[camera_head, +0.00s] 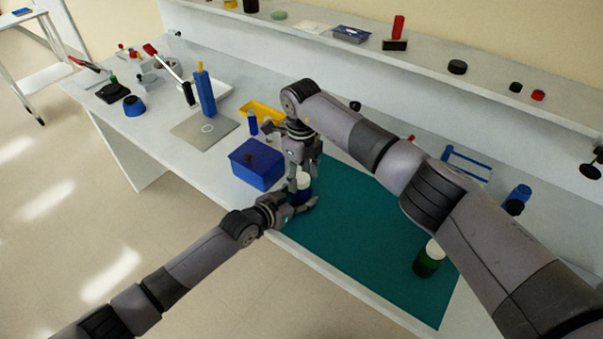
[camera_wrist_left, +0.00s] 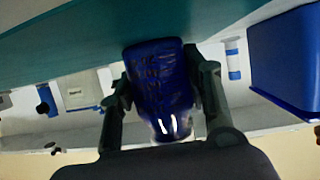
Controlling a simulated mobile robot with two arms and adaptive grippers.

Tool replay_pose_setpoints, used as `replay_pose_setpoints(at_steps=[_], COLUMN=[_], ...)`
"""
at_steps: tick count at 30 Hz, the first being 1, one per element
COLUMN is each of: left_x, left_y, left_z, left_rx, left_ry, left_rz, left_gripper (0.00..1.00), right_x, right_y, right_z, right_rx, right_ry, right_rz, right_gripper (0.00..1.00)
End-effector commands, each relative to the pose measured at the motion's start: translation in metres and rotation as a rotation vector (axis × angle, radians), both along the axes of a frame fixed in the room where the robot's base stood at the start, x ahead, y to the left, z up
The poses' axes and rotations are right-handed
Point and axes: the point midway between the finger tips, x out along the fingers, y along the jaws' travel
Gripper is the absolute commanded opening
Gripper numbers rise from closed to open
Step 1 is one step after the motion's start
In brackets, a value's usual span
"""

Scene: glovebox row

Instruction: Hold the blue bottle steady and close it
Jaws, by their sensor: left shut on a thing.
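The blue bottle (camera_head: 301,197) stands near the front left edge of the teal mat, partly hidden by my grippers. My left gripper (camera_head: 306,205) is shut around its body from the front. In the left wrist view the dark blue bottle (camera_wrist_left: 158,85) sits between the two fingers, and its narrower end has bright highlights. A white cap (camera_head: 303,181) shows at the bottle's top in the head view; whether it is seated is hidden. My right gripper (camera_head: 304,170) points down from above with its fingers close to the cap. Whether they grip it is unclear.
A blue box (camera_head: 257,165) stands just left of the bottle, with a yellow tray (camera_head: 262,112) behind. A green bottle with a white lid (camera_head: 429,259) stands on the teal mat (camera_head: 345,240). A raised shelf (camera_head: 430,65) runs along the back. The mat's middle is free.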

Motion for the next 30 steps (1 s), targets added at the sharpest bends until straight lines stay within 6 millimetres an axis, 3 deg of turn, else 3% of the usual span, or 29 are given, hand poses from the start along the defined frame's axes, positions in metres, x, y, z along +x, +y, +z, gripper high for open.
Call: replay_pose_setpoints(at_steps=[21, 26, 27, 30], left_x=[-0.0002, -0.0002, -0.0002, -0.0002], left_y=[0.0, 0.0, 0.0, 0.0], left_z=[-0.0005, -0.0005, -0.0005, -0.0005], left_rx=[0.001, 0.001, 0.001, 0.001], left_ry=[0.001, 0.001, 0.001, 0.001], left_rz=[0.0, 0.0, 0.0, 0.0], left_gripper=[0.0, 0.0, 0.0, 0.0], right_x=[0.0003, 0.0003, 0.0003, 0.0003], right_y=[-0.0003, -0.0004, -0.0004, -0.0004], right_z=[0.0004, 0.0004, 0.0004, 0.0004], right_rx=[-0.001, -0.001, -0.001, -0.001], right_ry=[-0.001, -0.001, -0.001, -0.001], right_rz=[-0.002, -0.004, -0.005, -0.005], right_gripper=[0.01, 0.01, 0.36, 0.42])
